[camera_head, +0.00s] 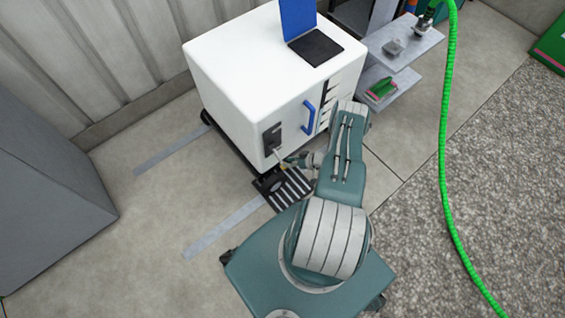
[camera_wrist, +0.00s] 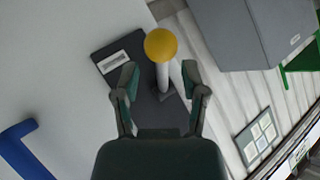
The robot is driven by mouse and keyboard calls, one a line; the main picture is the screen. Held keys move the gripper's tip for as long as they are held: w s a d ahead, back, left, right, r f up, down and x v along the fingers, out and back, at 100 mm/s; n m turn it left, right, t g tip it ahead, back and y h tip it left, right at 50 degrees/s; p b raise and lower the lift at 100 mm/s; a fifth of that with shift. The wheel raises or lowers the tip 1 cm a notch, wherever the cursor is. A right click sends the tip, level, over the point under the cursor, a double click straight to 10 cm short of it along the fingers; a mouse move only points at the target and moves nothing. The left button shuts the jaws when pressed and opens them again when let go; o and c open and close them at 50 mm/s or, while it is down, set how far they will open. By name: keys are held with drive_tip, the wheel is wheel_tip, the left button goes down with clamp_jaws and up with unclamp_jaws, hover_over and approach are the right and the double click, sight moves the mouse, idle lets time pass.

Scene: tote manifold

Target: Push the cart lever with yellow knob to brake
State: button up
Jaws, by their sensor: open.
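The white cart (camera_head: 226,72) stands in front of the wall in the head view. Its dark lever plate (camera_head: 271,138) is on the side facing me, at the lower left. In the wrist view the plate (camera_wrist: 120,62) carries a pale lever (camera_wrist: 162,78) with a yellow knob (camera_wrist: 160,45). My gripper (camera_wrist: 161,82) is open, with one finger on each side of the lever. The knob shows beyond the fingertips. I cannot tell whether either finger touches the lever. In the head view my gripper (camera_head: 289,161) is small beside the plate, and the knob is hard to make out.
A blue handle (camera_head: 309,116) is on the cart to the right of the lever; it also shows in the wrist view (camera_wrist: 27,150). A laptop-like blue panel (camera_head: 297,18) stands on top. Grey shelves (camera_head: 405,45) and a green hose (camera_head: 443,150) are to the right.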

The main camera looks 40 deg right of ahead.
drive_tip(key=v, duration=0.8)
drive_tip(key=shift+s+d, duration=0.15)
drive_tip(key=shift+s, duration=0.05)
drive_tip(key=shift+f, duration=0.1)
